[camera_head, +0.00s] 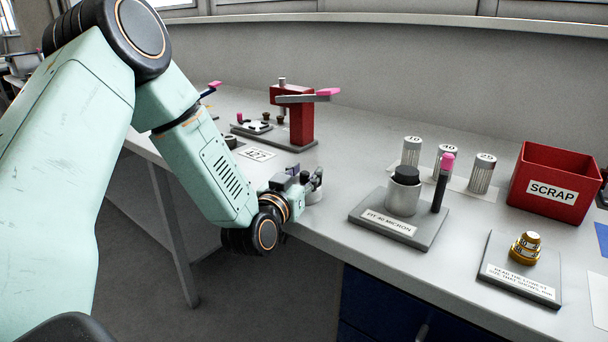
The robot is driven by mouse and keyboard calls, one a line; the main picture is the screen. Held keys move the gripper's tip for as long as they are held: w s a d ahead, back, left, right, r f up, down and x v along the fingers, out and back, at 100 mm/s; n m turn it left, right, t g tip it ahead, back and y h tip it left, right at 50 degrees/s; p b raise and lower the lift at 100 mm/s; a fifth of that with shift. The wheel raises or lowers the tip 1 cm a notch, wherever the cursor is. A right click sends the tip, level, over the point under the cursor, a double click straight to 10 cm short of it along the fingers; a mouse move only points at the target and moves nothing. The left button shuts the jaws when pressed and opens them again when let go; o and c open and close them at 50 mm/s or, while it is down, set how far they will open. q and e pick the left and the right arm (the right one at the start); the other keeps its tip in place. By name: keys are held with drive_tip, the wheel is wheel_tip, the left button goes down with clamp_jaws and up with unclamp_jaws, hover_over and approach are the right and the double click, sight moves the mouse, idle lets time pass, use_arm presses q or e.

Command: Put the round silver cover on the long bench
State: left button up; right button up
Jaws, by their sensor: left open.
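The long bench (290,220) has a light grey top that runs across the view. My left arm comes in from the left, and its gripper (316,181) is low over the bench's front edge, open. A small round silver piece (314,196), which looks like the cover, sits on the bench top right under the fingertips. The gripper partly hides it, and I cannot tell whether the fingers touch it. My right gripper does not show.
A red press (302,118) stands behind the gripper. To the right are a fixture plate (372,237) with a silver cup, several silver cylinders, a red SCRAP bin (553,167) and a plate with a brass part (525,248). Bench between press and cylinders is clear.

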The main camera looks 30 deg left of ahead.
use_arm(q)
drive_tip(key=shift+r, duration=0.1)
drive_tip(key=shift+w+r, duration=0.1)
drive_tip(key=shift+r, duration=0.15)
drive_tip(key=s+d+p, duration=0.2)
drive_tip(key=s+p, duration=0.1)
drive_tip(key=s, duration=0.9)
drive_tip(key=shift+f+p, duration=0.15)
drive_tip(key=shift+p, duration=0.15)
